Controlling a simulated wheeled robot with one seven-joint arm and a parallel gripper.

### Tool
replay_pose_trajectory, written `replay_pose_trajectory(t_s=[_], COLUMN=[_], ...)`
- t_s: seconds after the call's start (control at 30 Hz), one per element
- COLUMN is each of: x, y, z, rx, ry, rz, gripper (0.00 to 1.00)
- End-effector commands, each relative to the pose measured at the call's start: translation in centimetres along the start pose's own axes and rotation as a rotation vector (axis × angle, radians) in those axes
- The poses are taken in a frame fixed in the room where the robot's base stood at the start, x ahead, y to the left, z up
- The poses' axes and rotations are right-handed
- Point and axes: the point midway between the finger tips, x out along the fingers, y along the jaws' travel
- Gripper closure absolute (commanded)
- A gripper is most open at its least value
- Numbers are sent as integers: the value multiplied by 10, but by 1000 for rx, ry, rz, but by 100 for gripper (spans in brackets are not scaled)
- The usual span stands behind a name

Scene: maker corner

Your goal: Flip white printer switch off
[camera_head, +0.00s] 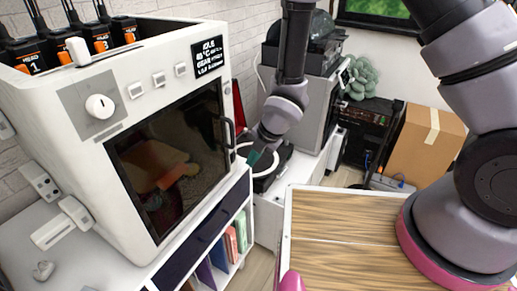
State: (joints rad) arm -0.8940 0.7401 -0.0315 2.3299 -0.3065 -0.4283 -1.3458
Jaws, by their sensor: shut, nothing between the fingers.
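The white printer (150,128) stands at the left with a dark glass door. My gripper (257,162) is shut and empty, pointing down just right of the printer's door handle. It appears apart from the printer and well to the right of the knob. Its fingertips are small and partly dark in this view.
The printer stands on a white shelf unit (205,240) with coloured books. Another machine (320,100), green coils (361,78) and a cardboard box (425,145) are behind. A wooden top (340,230) is at the lower right.

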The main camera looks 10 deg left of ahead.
Motion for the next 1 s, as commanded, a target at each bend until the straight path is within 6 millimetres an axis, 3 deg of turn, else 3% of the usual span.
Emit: replay_pose_trajectory(t_s=[0.1, 0.3, 1.0], x=[5, 10, 12], y=[20, 36, 46], z=[0, 1, 0], rx=[0, 0, 0], ry=[0, -1, 0], rz=[5, 2, 3], gripper=[100, 100, 100])
